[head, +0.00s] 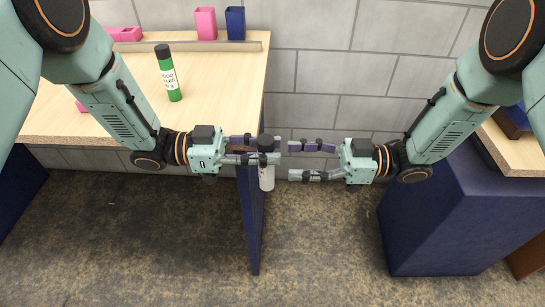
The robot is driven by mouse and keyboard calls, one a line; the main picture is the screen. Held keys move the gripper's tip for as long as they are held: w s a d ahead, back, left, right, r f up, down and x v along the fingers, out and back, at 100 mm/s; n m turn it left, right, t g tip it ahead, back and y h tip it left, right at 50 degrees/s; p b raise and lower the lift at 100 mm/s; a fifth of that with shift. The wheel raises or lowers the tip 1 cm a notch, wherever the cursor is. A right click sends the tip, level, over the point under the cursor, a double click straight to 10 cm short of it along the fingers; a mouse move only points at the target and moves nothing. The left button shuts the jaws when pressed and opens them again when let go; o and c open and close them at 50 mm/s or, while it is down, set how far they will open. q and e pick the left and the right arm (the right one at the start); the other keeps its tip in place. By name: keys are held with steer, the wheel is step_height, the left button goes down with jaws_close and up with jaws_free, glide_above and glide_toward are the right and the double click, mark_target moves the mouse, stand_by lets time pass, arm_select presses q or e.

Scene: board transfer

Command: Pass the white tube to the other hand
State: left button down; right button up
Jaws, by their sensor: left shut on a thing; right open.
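The white tube (267,181) has a dark cap and hangs upright in the middle of the head view, in front of the table's right edge. My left gripper (268,151) is shut on it near its upper part, and the fingers cover some of the tube. My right gripper (290,161) is open and empty to the right of the tube. Its fingers point left toward the tube, with a small gap between them and the tube.
A wooden table (215,95) stands at the left with a green tube (173,85), a pink cup (206,23) and a blue cup (235,23) on it. A blue-sided stand (430,225) is at the right. The floor between them is clear.

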steer(key=a, duration=0.7)
jaws_close()
arm_select(q)
steer(key=c, duration=1)
jaws_free()
steer(key=shift+o, duration=0.2)
